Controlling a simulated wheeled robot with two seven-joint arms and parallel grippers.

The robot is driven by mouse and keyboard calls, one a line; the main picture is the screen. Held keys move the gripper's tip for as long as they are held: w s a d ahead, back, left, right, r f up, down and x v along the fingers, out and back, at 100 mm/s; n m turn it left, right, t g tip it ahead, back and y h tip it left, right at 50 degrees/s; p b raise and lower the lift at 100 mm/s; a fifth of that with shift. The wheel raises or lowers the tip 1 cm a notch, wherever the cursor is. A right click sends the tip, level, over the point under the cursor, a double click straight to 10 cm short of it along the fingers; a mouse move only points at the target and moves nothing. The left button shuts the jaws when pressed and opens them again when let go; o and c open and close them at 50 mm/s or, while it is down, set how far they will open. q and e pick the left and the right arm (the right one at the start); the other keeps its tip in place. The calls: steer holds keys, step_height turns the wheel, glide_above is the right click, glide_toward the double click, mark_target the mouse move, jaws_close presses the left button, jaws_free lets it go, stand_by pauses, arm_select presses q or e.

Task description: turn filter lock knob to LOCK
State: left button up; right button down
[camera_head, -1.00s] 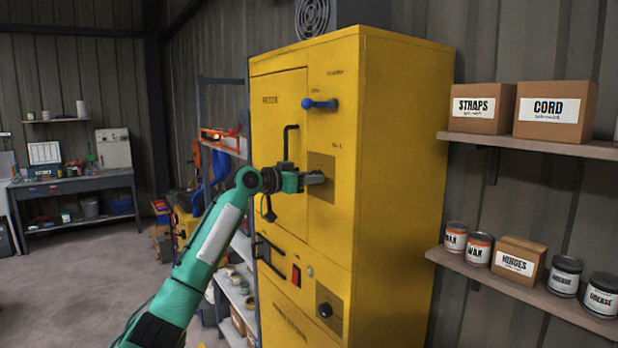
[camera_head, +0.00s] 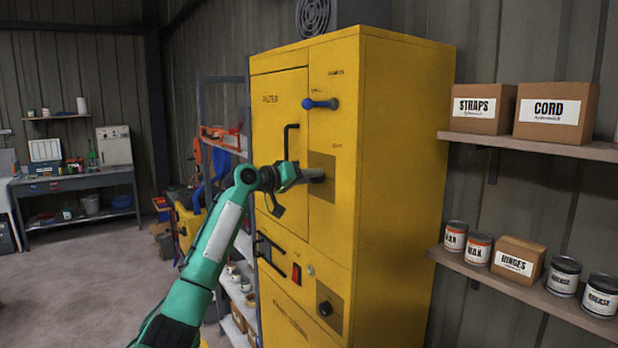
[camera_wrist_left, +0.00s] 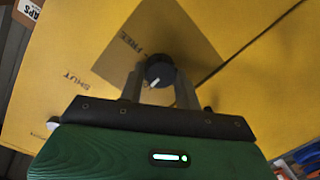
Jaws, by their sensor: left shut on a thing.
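The filter lock knob (camera_wrist_left: 159,71) is round and black with a white pointer line, on a brownish plate (camera_head: 322,202) on the front of the yellow cabinet (camera_head: 400,150). In the left wrist view the pointer line slants toward the lower left, and the word FREE shows beside the knob; I cannot make out a LOCK mark. My left gripper (camera_head: 318,175) is shut on the knob, one finger on each side. In the head view the gripper hides the knob. My right gripper is not in view.
A blue lever handle (camera_head: 320,103) sits above the plate, and a black door handle (camera_head: 288,142) is to its left. Another dark knob (camera_head: 325,308) is lower down. Shelves with boxes (camera_head: 550,112) and cans stand to the right.

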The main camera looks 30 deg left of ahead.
arm_select(q)
steer(key=shift+r, duration=0.1)
stand_by(0.3)
steer(key=o, duration=1)
steer(key=shift+c, duration=0.2)
steer(key=b+v, duration=0.7)
steer(key=v, duration=0.6)
steer(key=shift+s, duration=0.4)
steer(key=shift+a, duration=0.15)
